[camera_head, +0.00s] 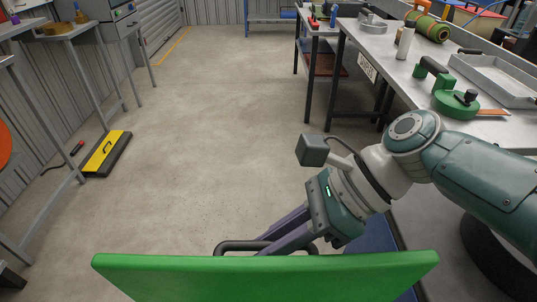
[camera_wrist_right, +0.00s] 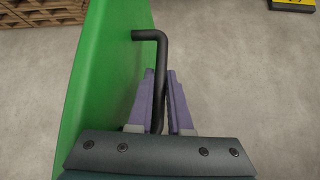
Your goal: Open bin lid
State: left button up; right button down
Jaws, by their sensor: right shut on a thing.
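The green bin lid (camera_head: 265,278) spans the bottom of the head view, its near part cut off by the frame. It also fills the left side of the wrist view (camera_wrist_right: 105,75) as a tilted green panel. A black bar handle (camera_head: 230,245) stands out from the lid's far side, and its bent end shows in the wrist view (camera_wrist_right: 150,35). My right gripper (camera_head: 275,243) is shut on the handle, with its purple fingers (camera_wrist_right: 162,80) on either side of the bar. The bin's inside is hidden. My left gripper is not in view.
A workbench (camera_head: 395,75) with a green tape dispenser-like tool (camera_head: 455,102), a grey tray (camera_head: 490,75) and a green roll (camera_head: 430,27) stands at the right. A yellow-black floor box (camera_head: 107,153) lies at the left. The concrete floor (camera_head: 220,110) between is clear.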

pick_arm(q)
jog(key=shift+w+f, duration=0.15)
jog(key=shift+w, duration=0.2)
pick_arm(e)
jog(key=shift+w+f, duration=0.1)
jog(key=shift+w, duration=0.25)
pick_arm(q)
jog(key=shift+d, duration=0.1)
pick_arm(e)
jog(key=c, duration=0.9)
grip_release()
jog(key=shift+o, duration=0.2)
pick_arm(q)
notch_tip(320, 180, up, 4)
jog(key=p, duration=0.4)
pick_arm(e)
jog(key=v, duration=1)
jog(key=shift+w+a, duration=0.1)
